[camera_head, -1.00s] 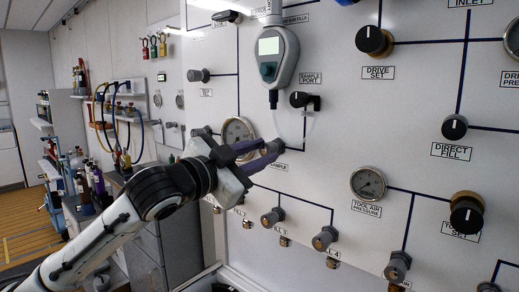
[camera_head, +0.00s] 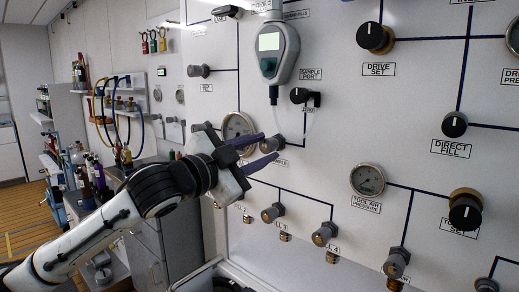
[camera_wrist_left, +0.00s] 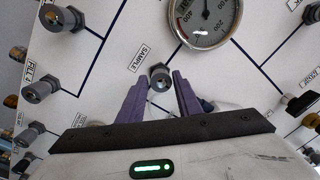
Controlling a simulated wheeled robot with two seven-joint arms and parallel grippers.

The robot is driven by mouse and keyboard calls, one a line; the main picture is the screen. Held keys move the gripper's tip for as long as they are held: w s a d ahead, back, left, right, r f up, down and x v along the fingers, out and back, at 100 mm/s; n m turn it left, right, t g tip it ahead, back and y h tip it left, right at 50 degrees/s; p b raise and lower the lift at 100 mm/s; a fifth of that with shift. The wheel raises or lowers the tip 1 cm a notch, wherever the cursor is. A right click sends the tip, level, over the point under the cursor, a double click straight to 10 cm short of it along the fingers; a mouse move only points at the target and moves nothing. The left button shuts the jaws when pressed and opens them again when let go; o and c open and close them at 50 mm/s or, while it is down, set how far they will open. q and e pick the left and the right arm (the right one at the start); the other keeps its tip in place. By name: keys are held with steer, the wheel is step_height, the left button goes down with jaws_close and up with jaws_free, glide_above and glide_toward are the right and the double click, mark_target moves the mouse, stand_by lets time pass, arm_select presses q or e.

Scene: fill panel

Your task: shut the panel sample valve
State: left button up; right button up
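The sample valve is a small grey-brown knob (camera_head: 271,144) on the pale panel, beside its partly covered SAMPLE label and to the right of a round gauge. My left gripper (camera_head: 271,147) is at the knob, with its two purple fingers spread. In the left wrist view, the knob (camera_wrist_left: 160,77) shows between the open fingertips (camera_wrist_left: 158,82), with a gap to the left finger and a narrower one to the right. I cannot tell how far the tips reach past the knob's face. My right gripper is not in view.
The round gauge (camera_head: 237,130) is close behind the left fingers. An analyser (camera_head: 277,52) hangs above, with a clear tube near the black sample-port knob (camera_head: 302,96). Fill valves (camera_head: 272,213) line the panel below. A tool air gauge (camera_head: 367,180) is at right.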

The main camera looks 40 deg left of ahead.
arm_select(q)
steer(key=shift+o, duration=1)
steer(key=shift+s, duration=0.1)
steer(key=shift+s+f+b, duration=0.1)
steer(key=shift+s+b, duration=0.2)
steer(key=s+b, duration=0.3)
steer(key=s, duration=0.6)
steer(key=shift+s+a+b, duration=0.25)
steer(key=shift+b, duration=0.05)
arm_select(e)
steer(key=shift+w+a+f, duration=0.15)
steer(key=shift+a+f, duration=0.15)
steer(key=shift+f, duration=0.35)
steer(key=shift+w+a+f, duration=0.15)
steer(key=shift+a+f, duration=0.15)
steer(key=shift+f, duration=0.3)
arm_select(q)
steer(key=shift+f, duration=0.1)
